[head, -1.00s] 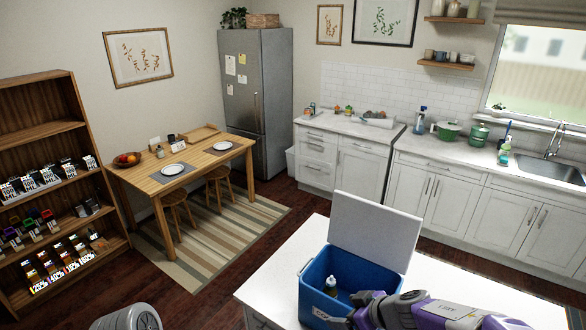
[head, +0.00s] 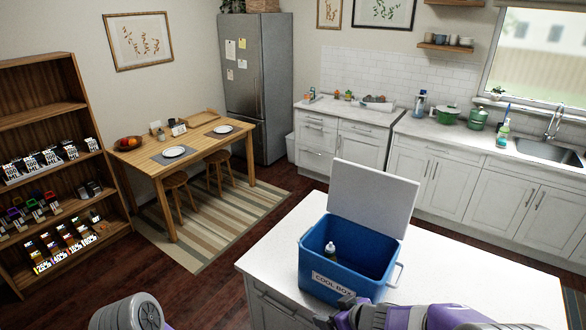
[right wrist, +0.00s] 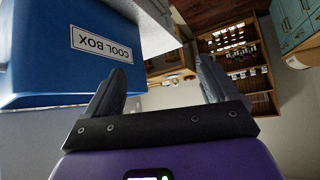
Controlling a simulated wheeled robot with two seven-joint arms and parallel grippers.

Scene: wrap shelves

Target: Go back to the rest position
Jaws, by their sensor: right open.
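My right gripper (right wrist: 160,88) is open and empty in the right wrist view, its two dark fingers spread apart. In the head view my right gripper (head: 335,312) is at the bottom, just in front of the blue cool box (head: 345,285). The cool box also shows in the right wrist view (right wrist: 40,60), to the left of the fingers. Its white lid (head: 372,195) stands open, and a small bottle (head: 330,252) stands inside. A grey and purple part of my left arm shows at the bottom left of the head view; the left gripper is not in view.
The cool box stands on a white-topped island (head: 460,280) with free room to its right. A wooden table (head: 190,150) with plates, a shelf (head: 45,115) of goods and a fridge (head: 258,90) stand farther back. A sink counter (head: 480,145) runs along the wall.

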